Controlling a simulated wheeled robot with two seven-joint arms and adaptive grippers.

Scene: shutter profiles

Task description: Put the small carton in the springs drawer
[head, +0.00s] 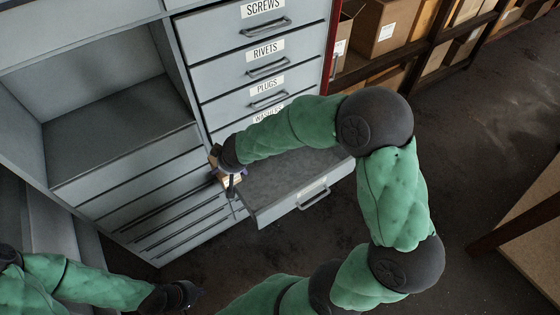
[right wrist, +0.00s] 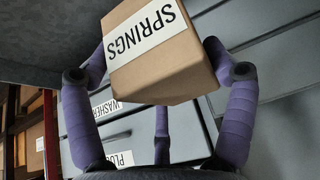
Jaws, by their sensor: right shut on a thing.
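The small carton (right wrist: 165,72) is a brown box with a white SPRINGS label on its face. My right gripper (right wrist: 155,55) is shut on it, with purple fingers on both sides. In the head view the carton (head: 232,181) is small and partly covered by the right gripper (head: 226,172), at the left side of an open drawer. That open drawer (head: 285,180) is grey and looks empty where visible; its front label is too small to read, and my right arm covers part of it. My left gripper (head: 186,295) is low at left, apart from the cabinet; its fingers are unclear.
Shut drawers labelled SCREWS (head: 262,8), RIVETS (head: 265,50) and PLUGS (head: 268,86) stand above the open one. An open grey compartment (head: 110,110) is to the left. Shelves with brown boxes (head: 385,25) stand behind right. Dark floor (head: 480,130) is clear at right.

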